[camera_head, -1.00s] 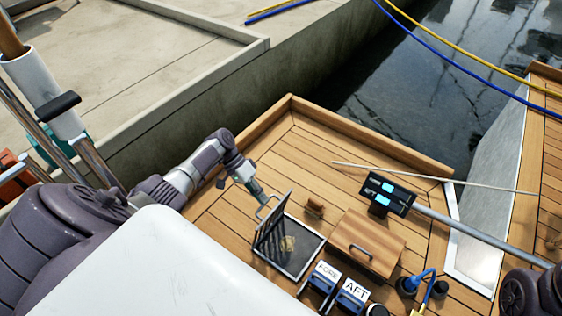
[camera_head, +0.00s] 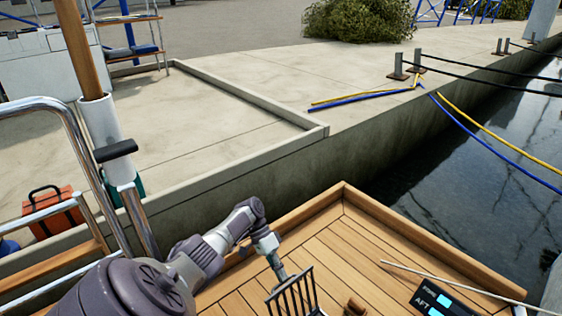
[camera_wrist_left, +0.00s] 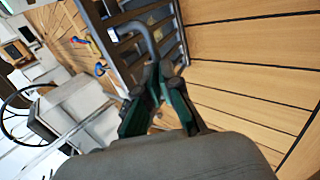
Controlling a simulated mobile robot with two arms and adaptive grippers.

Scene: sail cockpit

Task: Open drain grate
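The drain grate (camera_head: 300,297) is a dark barred panel standing steeply up from the wooden deck at the bottom of the head view. The frame edge cuts off its lower part and the drain opening. My left gripper (camera_head: 282,276) is at the grate's upper edge. In the left wrist view, its green fingers (camera_wrist_left: 157,78) close together around the end of the grate's grey curved handle (camera_wrist_left: 148,38). The grate's bars (camera_wrist_left: 128,45) lie beyond the handle there. My right gripper is not in view.
A raised wooden rim (camera_head: 430,245) edges the deck, with the concrete quay (camera_head: 240,120) beyond and water at right.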

